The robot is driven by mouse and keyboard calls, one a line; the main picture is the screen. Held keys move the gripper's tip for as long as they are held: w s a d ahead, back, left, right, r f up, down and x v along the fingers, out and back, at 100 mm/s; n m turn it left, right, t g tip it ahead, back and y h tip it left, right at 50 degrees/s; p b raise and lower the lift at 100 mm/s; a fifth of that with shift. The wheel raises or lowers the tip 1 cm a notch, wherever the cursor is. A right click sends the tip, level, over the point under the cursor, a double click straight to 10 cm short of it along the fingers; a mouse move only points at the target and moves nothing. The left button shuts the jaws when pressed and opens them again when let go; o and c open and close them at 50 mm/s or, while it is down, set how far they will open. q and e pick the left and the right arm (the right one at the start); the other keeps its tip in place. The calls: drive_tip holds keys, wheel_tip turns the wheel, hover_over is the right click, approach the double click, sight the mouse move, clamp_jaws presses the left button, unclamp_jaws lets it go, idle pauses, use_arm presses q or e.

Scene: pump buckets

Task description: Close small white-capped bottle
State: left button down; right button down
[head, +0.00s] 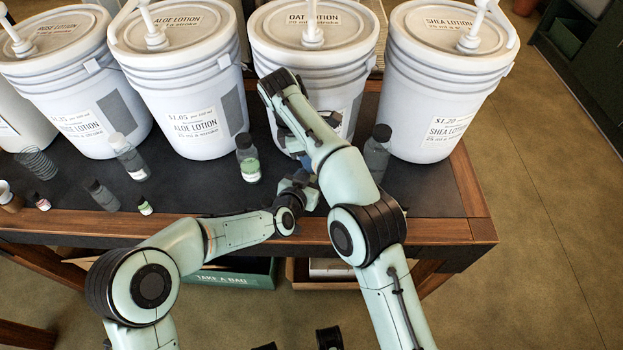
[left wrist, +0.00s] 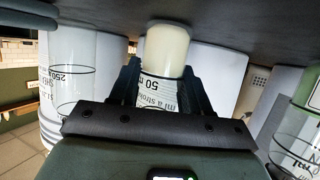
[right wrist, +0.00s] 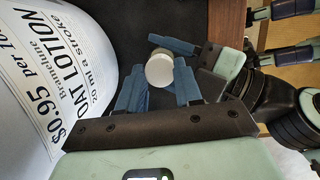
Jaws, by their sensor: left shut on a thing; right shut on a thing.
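The small bottle stands upright near the front edge of the dark table. In the left wrist view, which is upside down, its cream-filled body (left wrist: 167,48) and a "50 ml" label show between the fingers of my left gripper (left wrist: 162,75), shut on it. In the right wrist view the white cap (right wrist: 159,69) is seen from above, between the blue fingers of my right gripper (right wrist: 158,78), shut on it. The seam between cap and bottle neck is hidden, so how tightly it sits cannot be told. In the head view my right arm hides bottle and cap.
White lotion buckets line the back, including the oat bucket (head: 318,65) right behind my grippers. A dark-capped bottle with green liquid (head: 248,165) stands left of them, another dark-capped bottle (head: 376,155) right. Several small bottles stand farther left. The table's wooden front edge (head: 440,230) is close.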

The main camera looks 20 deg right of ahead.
drive_tip(key=m, duration=0.3)
drive_tip(key=shift+d+m+g, duration=0.1)
drive_tip(key=shift+m+g, duration=0.2)
drive_tip(key=shift+g, duration=0.1)
drive_tip(key=shift+c, duration=1.6)
unclamp_jaws()
drive_tip(key=shift+o, duration=0.4)
drive_tip(key=shift+a+y, duration=0.25)
drive_tip(key=shift+y, duration=0.05)
use_arm(q)
drive_tip(key=shift+w, duration=0.1)
